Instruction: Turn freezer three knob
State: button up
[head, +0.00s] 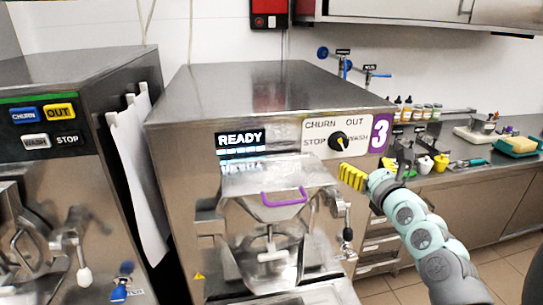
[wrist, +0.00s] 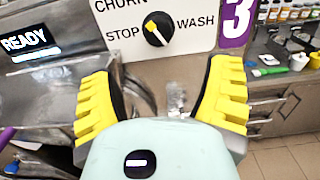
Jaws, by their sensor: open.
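Freezer three (head: 180,150) is the steel machine in the middle of the head view, with a purple "3" label (head: 380,133). Its black knob (head: 338,142) sits on a white panel marked CHURN, OUT, STOP and WASH. The knob also shows at the top of the wrist view (wrist: 157,29), with a yellow mark and a pale line on its face. Which word it points to is hard to tell. My gripper (head: 352,177) has yellow fingers and is just below and right of the panel. In the wrist view my gripper (wrist: 164,68) is open and empty, with the knob beyond its fingertips, untouched.
The freezer display (head: 240,139) reads READY. A purple-edged hopper (head: 284,197) and spout stand out from its front. Another freezer (head: 60,130) with coloured buttons is at left. At right a counter (head: 470,170) holds bottles, cups and a scale.

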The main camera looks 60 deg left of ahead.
aim_at(342, 146)
jog(key=b+x, duration=0.1)
jog(key=x, duration=1)
jog(key=shift+a+f+b, duration=0.1)
jog(key=shift+a+b, duration=0.05)
jog(key=shift+b, duration=0.2)
jog(key=shift+c, duration=0.2)
jog(key=shift+s, duration=0.1)
jog(key=c, duration=1.2)
